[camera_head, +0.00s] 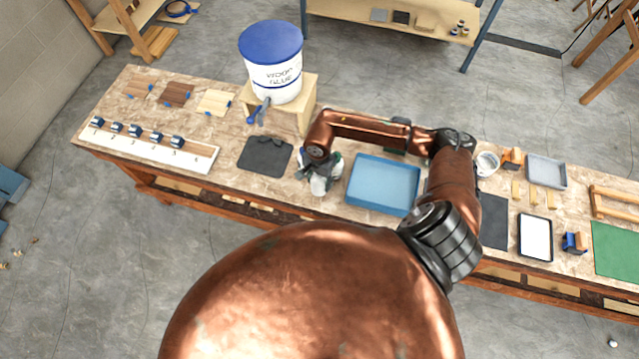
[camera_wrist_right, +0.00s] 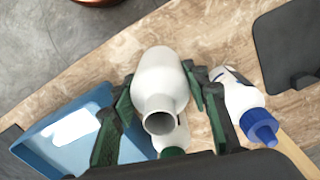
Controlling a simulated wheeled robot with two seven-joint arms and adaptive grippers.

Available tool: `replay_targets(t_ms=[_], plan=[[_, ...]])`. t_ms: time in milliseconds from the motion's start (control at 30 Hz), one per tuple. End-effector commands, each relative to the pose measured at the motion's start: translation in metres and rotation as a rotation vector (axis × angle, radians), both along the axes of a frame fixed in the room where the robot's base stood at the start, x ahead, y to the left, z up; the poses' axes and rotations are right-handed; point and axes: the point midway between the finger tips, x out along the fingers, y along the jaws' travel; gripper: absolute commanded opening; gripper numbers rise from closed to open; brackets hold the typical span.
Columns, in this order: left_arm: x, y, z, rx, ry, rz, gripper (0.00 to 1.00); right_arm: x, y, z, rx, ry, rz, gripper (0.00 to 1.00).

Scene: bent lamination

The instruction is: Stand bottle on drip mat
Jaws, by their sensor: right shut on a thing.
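A white bottle (camera_wrist_right: 160,84) with an uncapped open neck is between the green-padded fingers of my right gripper (camera_wrist_right: 161,92), which is shut on it. In the head view, my right gripper (camera_head: 320,172) is over the bench, between the drip mat and the blue tray, and partly hides the white bottles there. The drip mat (camera_head: 265,159) is a dark, flat, empty sheet to the left of the gripper. It also shows at the upper right of the wrist view (camera_wrist_right: 288,42). Whether the held bottle touches the bench is unclear. My left gripper is out of view.
A blue-capped white bottle (camera_wrist_right: 240,104) is close beside the right finger. A green-capped bottle (camera_wrist_right: 172,141) is partly hidden behind the held one. A blue tray (camera_head: 384,182) lies right of the gripper. A glue bucket (camera_head: 273,68) stands on a wooden block behind the mat.

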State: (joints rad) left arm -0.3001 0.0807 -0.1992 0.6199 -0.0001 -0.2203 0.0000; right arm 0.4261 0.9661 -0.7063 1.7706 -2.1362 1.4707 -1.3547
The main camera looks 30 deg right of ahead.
Motion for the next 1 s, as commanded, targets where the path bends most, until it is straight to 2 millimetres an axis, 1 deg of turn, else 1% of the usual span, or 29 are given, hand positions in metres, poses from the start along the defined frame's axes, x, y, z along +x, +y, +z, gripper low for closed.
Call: replay_targets(t_ms=[100,233,333,500,667,700,900,1000], plan=[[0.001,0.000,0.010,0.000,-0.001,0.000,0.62,0.000,0.000,-0.015,0.002,0.005,-0.003,0.12],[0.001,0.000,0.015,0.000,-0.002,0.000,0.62,0.001,0.000,-0.028,0.002,0.002,-0.002,0.12],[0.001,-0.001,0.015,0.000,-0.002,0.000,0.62,0.001,-0.001,-0.032,0.000,0.001,0.000,0.12],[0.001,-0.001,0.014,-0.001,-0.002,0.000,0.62,0.001,-0.001,-0.032,0.000,0.001,0.000,0.12],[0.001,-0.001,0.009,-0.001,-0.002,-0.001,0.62,0.001,-0.001,-0.036,0.000,0.000,0.000,0.12],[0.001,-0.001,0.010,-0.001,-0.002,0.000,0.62,0.001,0.000,-0.035,0.000,0.001,0.000,0.45],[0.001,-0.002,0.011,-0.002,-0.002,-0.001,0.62,0.001,-0.001,-0.035,0.000,0.001,0.000,0.59],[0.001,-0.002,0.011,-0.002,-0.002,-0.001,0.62,0.001,-0.001,-0.035,0.000,0.001,0.000,0.60]])
